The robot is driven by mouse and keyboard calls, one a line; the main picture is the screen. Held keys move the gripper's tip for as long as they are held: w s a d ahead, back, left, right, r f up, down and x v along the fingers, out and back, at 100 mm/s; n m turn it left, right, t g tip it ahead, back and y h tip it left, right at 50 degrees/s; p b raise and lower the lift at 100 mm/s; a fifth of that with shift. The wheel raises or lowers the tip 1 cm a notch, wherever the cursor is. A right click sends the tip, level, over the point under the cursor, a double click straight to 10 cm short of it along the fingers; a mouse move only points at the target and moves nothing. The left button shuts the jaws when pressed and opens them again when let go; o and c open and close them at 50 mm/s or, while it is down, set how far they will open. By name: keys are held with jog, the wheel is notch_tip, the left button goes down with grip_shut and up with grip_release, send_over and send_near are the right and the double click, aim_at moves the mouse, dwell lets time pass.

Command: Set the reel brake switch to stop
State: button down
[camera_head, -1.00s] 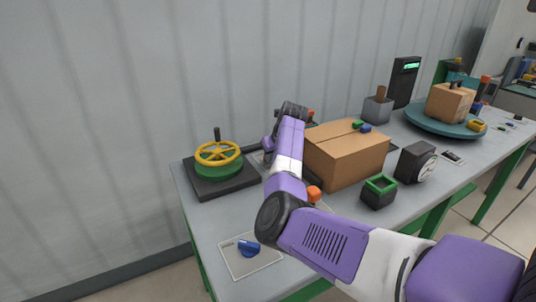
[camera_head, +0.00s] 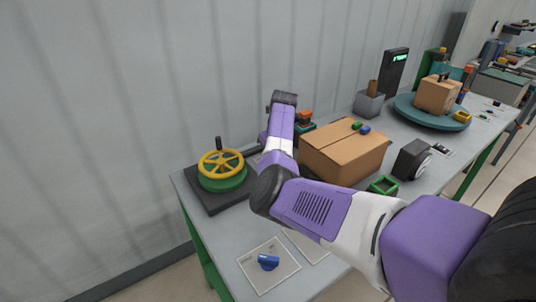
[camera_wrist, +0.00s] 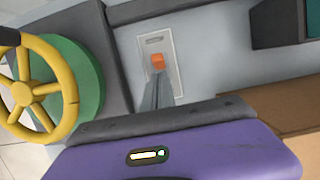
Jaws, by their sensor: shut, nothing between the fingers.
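In the head view my arm hides this switch and the fingers. A blue knob (camera_head: 268,262) sits on another pale plate (camera_head: 262,283) at the table's front left. No label is readable, so I cannot tell which is the reel brake switch.
A yellow handwheel (camera_head: 220,164) on a green hub stands left of my gripper; its rim also shows in the wrist view (camera_wrist: 70,92). A cardboard box (camera_head: 335,163) stands to the right. A grey corrugated wall (camera_head: 130,100) rises behind the table.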

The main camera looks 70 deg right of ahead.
jog(key=shift+r+p, duration=0.6)
jog(key=shift+r, duration=0.2)
jog(key=shift+r, duration=0.1)
